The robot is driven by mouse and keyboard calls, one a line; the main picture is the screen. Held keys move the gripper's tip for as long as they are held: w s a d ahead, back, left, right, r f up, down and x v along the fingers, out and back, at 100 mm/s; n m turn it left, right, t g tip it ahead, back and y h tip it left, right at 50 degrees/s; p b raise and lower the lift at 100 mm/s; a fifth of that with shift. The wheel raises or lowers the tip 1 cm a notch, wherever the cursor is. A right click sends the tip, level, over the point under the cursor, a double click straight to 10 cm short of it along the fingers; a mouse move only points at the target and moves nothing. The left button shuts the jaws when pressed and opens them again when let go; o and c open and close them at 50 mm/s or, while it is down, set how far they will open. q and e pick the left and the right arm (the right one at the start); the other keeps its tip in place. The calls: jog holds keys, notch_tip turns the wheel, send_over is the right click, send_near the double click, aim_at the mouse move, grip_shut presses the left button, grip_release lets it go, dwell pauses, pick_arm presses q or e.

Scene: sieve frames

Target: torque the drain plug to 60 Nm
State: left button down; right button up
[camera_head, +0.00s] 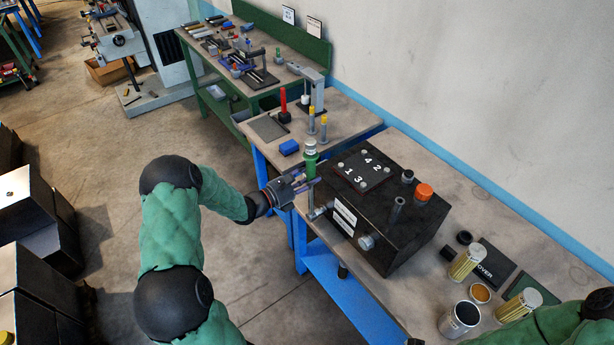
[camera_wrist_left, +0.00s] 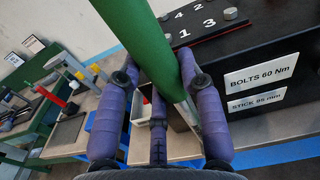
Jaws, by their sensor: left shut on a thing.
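My left gripper (camera_head: 298,184) is shut on a green-handled tool (camera_head: 310,150) that stands about upright beside the left end of the black block. In the left wrist view the green handle (camera_wrist_left: 148,50) slants between the purple fingers, with a thin metal shaft (camera_wrist_left: 188,112) below it. The black block (camera_head: 400,238) has labels reading "BOLTS 60 Nm" (camera_wrist_left: 262,73) and "STICK 65 mm" (camera_wrist_left: 257,103). A round grey fitting (camera_head: 366,242) sits on its front face; I cannot tell whether it is the drain plug. My right gripper is out of view.

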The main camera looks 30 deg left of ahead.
pick_arm(q)
jog(key=shift+s+d+r+m, duration=0.1)
jog(key=shift+s+d+m, duration=0.2)
jog(key=shift+d, duration=0.25)
dwell(0.4)
jog(key=shift+d, duration=0.3)
jog(key=shift+s+d+m+b, duration=0.2)
jog(key=shift+d+m+b, duration=0.15)
jog(key=shift+m, duration=0.05)
jog(key=shift+s+d, duration=0.15)
jog(key=shift+d, duration=0.2)
jog(key=shift+s+d+m+b, duration=0.15)
jog(key=shift+d+m+b, duration=0.15)
jog(key=shift+m, duration=0.2)
jog(key=shift+d, duration=0.15)
dwell(0.4)
jog(key=shift+s+d, duration=0.15)
jog(key=shift+d, duration=0.15)
jog(key=shift+s+d+f+m+b, duration=0.2)
jog(key=shift+d+f+m+b, duration=0.1)
jog(key=shift+d+m+b, duration=0.2)
dwell(0.3)
